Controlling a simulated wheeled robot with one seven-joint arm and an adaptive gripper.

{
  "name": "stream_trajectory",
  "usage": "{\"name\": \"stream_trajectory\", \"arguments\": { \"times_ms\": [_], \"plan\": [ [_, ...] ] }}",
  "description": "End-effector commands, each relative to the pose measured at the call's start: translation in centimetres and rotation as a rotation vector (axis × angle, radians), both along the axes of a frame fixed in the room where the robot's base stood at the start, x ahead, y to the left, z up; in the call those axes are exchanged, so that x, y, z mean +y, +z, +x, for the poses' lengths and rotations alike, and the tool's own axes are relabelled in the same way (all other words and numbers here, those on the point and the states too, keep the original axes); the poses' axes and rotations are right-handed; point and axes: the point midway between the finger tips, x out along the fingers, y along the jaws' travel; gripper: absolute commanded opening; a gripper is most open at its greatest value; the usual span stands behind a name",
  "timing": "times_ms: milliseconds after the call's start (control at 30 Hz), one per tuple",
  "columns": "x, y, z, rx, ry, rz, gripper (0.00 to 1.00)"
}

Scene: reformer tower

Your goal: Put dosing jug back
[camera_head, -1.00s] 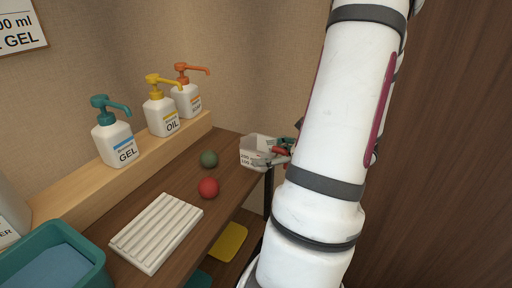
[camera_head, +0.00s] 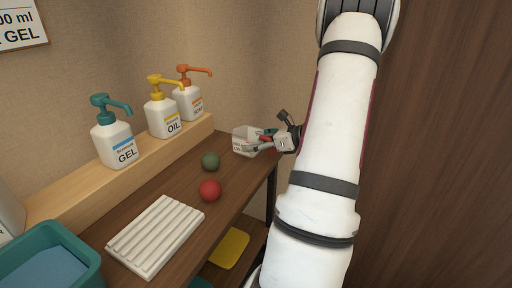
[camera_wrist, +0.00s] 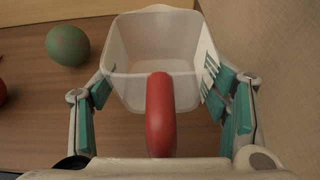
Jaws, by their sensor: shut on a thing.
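The dosing jug (camera_head: 241,146) is a small whitish, open-topped cup with a red handle and dark print on its side. It is at the far right end of the brown shelf top (camera_head: 185,180). My gripper (camera_head: 266,142) is shut on it from the right. In the wrist view the jug (camera_wrist: 125,45) looks empty and sits between the teal-padded fingers (camera_wrist: 160,95), its red handle (camera_wrist: 160,115) pointing towards my palm. I cannot tell whether its base touches the shelf.
A green ball (camera_head: 210,161) and a red ball (camera_head: 209,190) lie left of the jug. A ribbed white tray (camera_head: 155,237) and a teal tub (camera_head: 88,250) are nearer. Pump bottles (camera_head: 118,146) stand on a wooden ledge (camera_head: 85,190) along the wall.

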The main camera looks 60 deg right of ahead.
Motion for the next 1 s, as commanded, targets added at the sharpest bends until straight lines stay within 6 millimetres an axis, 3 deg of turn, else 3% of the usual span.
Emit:
{"name": "stream_trajectory", "arguments": {
  "times_ms": [67,433,467,533,1000],
  "plan": [
    [0.02,-0.94,0.05,-0.001,0.001,0.0,0.07],
    [0.04,-1.24,0.03,-0.001,0.002,-0.001,0.07],
    [0.04,-1.28,0.02,-0.001,0.002,-0.001,0.71],
    [0.03,-1.21,0.01,-0.001,0.002,-0.001,0.87],
    [-0.05,-0.62,-0.38,-0.001,0.0,-0.003,0.89]
  ]
}}
